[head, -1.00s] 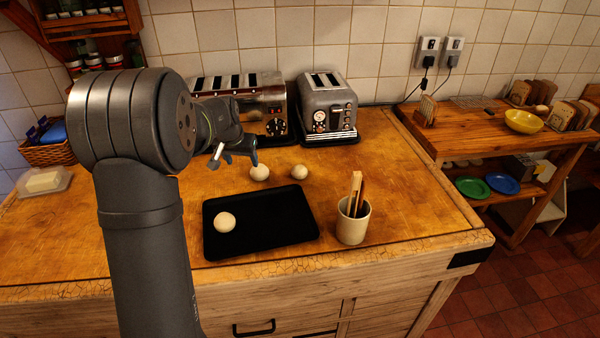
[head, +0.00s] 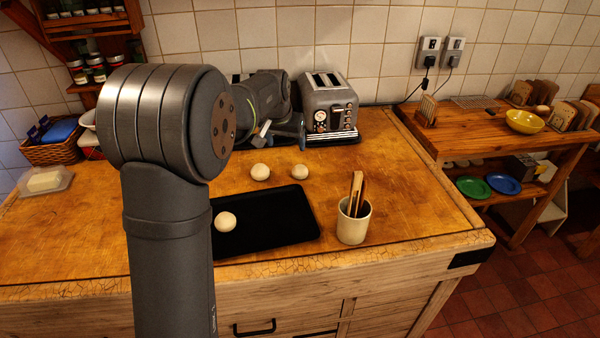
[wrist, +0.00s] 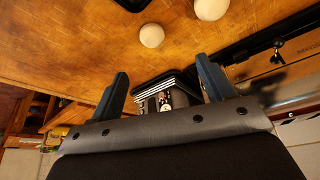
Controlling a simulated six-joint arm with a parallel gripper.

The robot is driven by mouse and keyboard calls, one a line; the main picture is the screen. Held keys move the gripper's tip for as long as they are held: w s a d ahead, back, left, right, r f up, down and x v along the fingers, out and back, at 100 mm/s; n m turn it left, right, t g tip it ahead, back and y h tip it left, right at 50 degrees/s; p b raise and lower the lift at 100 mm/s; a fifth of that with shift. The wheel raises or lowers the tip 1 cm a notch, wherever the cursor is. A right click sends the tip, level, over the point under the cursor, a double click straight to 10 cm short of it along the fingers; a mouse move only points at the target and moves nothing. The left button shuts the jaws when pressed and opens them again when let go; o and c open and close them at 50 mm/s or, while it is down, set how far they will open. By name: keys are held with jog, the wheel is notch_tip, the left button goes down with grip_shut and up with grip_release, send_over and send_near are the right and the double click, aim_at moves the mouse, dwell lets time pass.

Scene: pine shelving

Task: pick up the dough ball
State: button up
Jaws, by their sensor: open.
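Two pale dough balls sit on the wooden counter behind the tray, one on the left (head: 260,171) and one on the right (head: 300,172). A third dough ball (head: 225,222) lies on the black tray (head: 270,228). My gripper (head: 280,140) is above the back of the counter, in front of the toasters and beyond the two loose balls. In the wrist view its fingers (wrist: 161,68) are spread with no ball between them. Two balls show beyond the fingertips there, one whole (wrist: 152,35) and one cut by the top edge (wrist: 211,8).
A grey toaster (head: 328,105) stands close behind my gripper; another toaster is largely hidden by my arm. A beige pot (head: 353,226) with wooden utensils stands right of the tray. A side table with a yellow bowl (head: 524,121) is farther right.

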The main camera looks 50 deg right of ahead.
aim_at(299, 169)
jog(key=x, duration=0.5)
jog(key=s+x, duration=0.1)
jog(key=x, duration=0.5)
jog(key=d+x, duration=0.1)
jog(key=x, duration=0.5)
jog(key=shift+s+r, duration=0.15)
jog(key=shift+s, duration=0.2)
jog(key=c, duration=0.7)
